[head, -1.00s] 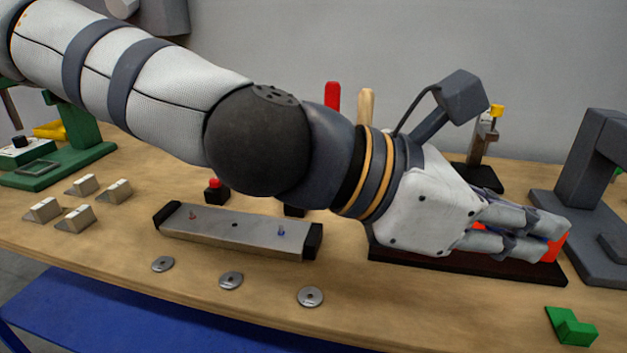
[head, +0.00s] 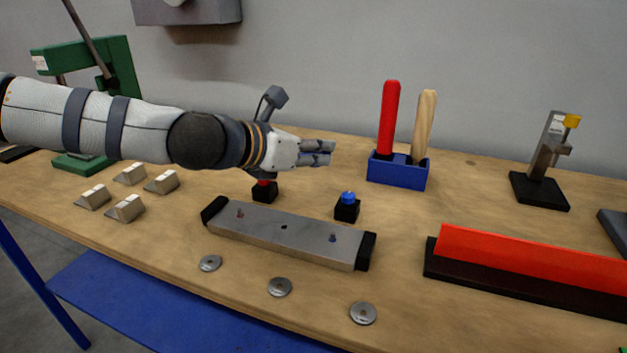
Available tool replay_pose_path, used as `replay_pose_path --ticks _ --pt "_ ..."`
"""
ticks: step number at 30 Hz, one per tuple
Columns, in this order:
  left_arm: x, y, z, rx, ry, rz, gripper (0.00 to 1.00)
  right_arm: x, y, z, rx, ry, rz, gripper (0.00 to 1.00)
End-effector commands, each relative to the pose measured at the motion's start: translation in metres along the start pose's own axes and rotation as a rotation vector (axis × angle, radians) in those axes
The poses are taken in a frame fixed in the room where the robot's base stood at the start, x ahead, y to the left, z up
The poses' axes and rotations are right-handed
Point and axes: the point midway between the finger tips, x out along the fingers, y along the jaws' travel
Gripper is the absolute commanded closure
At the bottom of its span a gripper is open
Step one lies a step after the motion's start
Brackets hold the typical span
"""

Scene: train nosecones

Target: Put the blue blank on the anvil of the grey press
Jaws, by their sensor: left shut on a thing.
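My left gripper (head: 330,154) reaches in from the left, above the back of the bench, with its fingers pointing right. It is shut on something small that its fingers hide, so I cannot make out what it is. A small black block with a blue top (head: 348,198) stands on the bench below and right of the fingers. I cannot tell whether it is linked to the blue blank. At the right edge only a dark grey corner (head: 613,228) shows, seemingly of the grey press; its anvil is out of view. My right gripper is not in view.
A long red bar in a black base (head: 530,257) lies at right. A blue holder (head: 397,170) with red and wooden handles stands behind. A grey metal bar (head: 286,234), washers (head: 280,287), metal wedges (head: 126,208) and a green press (head: 115,68) occupy the left and middle.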

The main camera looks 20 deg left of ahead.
Motion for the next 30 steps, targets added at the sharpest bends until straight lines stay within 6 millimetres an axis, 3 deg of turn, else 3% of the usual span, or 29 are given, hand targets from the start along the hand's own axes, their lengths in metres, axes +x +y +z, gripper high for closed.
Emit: replay_pose_path --ticks 3,9,12,15,28,29,30 --pt "0.031 0.017 -0.030 -0.008 0.016 -0.002 1.00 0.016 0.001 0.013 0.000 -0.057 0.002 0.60" --pt "0.052 0.031 -0.043 -0.004 0.008 -0.002 1.00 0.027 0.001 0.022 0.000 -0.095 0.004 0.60" --pt "0.064 0.036 -0.062 -0.008 0.013 -0.005 1.00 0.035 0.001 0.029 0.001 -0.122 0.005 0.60" --pt "0.068 0.035 -0.073 -0.005 0.009 -0.004 1.00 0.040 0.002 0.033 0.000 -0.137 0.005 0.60" --pt "0.069 0.035 -0.075 -0.002 0.001 -0.003 1.00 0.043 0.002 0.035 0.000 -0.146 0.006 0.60" --pt "0.068 0.035 -0.073 -0.001 0.000 -0.002 0.80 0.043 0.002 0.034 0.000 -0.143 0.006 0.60" --pt "0.068 0.035 -0.073 -0.001 0.000 -0.002 0.71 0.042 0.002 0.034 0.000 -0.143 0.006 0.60"
